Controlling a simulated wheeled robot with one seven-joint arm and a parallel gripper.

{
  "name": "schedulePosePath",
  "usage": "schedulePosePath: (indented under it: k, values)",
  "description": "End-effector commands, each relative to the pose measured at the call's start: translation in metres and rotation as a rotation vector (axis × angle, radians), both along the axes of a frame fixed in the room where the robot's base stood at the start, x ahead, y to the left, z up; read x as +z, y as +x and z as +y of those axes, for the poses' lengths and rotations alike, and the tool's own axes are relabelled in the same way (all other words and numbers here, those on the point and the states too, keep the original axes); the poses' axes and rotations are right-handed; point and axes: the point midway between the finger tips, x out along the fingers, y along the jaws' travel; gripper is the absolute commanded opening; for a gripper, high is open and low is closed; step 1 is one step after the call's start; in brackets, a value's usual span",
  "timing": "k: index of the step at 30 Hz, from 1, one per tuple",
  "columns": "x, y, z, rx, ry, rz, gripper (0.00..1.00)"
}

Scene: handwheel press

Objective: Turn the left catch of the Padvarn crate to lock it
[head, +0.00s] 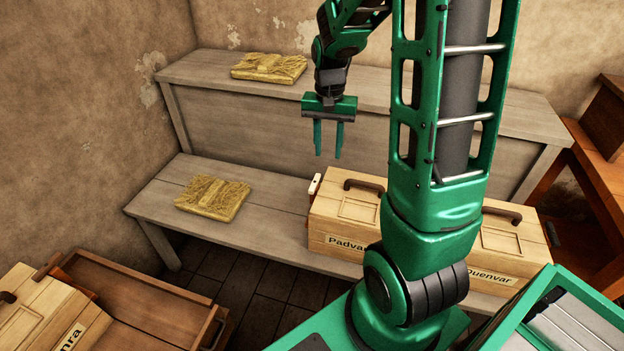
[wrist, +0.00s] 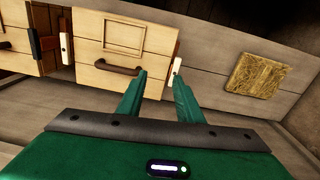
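The Padvarn crate (head: 335,212) is a pale wooden box with a dark handle, standing on the lower bench; my arm hides its right part in the head view. Its left catch (head: 314,186) is a small white piece at the crate's upper left end. In the wrist view the crate (wrist: 108,38) appears turned around, and the same catch (wrist: 177,66) is at its right edge, close to a fingertip. My gripper (head: 328,154) points down above the crate, fingers apart and empty. It also shows in the wrist view (wrist: 158,78). I see no contact with the catch.
A Quenvar crate (head: 515,244) stands to the right, partly behind my arm. Another white catch (wrist: 66,48) shows on the crate's other side. Straw-coloured pads lie on the lower bench (head: 212,198) and upper bench (head: 269,67). An open wooden box (head: 140,308) is at lower left.

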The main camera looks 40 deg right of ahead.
Motion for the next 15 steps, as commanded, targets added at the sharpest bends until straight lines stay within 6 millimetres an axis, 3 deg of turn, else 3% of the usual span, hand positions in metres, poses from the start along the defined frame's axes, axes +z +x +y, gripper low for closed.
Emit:
schedulePosePath:
  k: [3, 6, 15]
  values:
    - [-0.024, 0.028, 0.002, -0.035, 0.011, 0.001, 0.33]
    - [-0.038, 0.044, 0.003, -0.056, 0.019, -0.003, 0.33]
    - [-0.058, 0.055, 0.004, -0.076, 0.025, -0.005, 0.33]
